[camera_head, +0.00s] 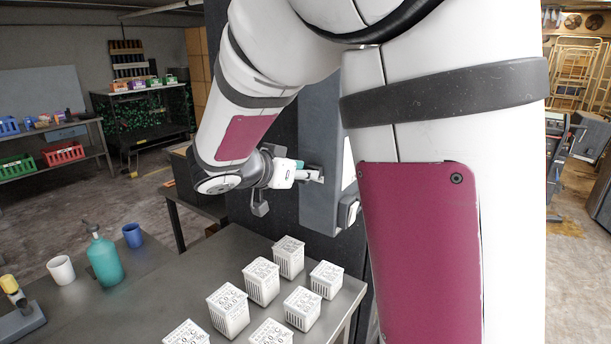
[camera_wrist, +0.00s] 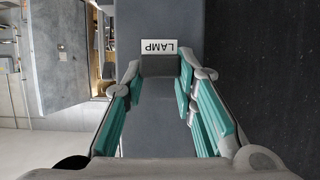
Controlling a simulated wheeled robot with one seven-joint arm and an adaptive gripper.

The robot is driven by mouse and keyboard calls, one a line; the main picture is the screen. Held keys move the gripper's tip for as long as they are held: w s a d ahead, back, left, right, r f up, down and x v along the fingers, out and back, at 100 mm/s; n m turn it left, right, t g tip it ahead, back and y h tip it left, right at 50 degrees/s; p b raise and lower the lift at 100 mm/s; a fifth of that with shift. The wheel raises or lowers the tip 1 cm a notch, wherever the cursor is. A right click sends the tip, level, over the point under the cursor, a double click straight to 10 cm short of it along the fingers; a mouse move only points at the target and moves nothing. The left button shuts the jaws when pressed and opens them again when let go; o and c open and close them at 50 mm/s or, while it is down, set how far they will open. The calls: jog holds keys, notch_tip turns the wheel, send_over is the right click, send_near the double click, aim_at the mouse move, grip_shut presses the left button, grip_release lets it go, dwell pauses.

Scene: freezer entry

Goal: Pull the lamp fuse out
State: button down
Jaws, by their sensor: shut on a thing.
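The lamp fuse (camera_wrist: 160,66) is a dark grey block between my fingertips in the wrist view, directly below a white label (camera_wrist: 159,46) reading LAMP, upside down. My gripper (camera_wrist: 160,72) is shut on it, with a teal-padded finger on each side. In the head view my gripper (camera_head: 314,175) reaches right to the tall grey panel (camera_head: 318,125). The fuse is too small and covered to make out there. I cannot tell how deep it sits in the panel.
Several white printed boxes (camera_head: 262,281) stand on the table (camera_head: 150,300) below my arm. A teal bottle (camera_head: 104,262), white cup (camera_head: 61,270) and blue cup (camera_head: 133,235) stand at the left. My arm hides part of the panel. Open floor lies behind the table.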

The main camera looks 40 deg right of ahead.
aim_at(299, 182)
jog(key=shift+s+a, duration=0.15)
jog(key=shift+a, duration=0.15)
dwell(0.7)
jog(key=shift+s+a, duration=0.3)
jog(key=shift+a, duration=0.55)
jog(key=shift+s+a, duration=0.35)
jog(key=shift+a, duration=0.45)
jog(key=shift+s+a, duration=0.3)
jog(key=shift+a, duration=0.55)
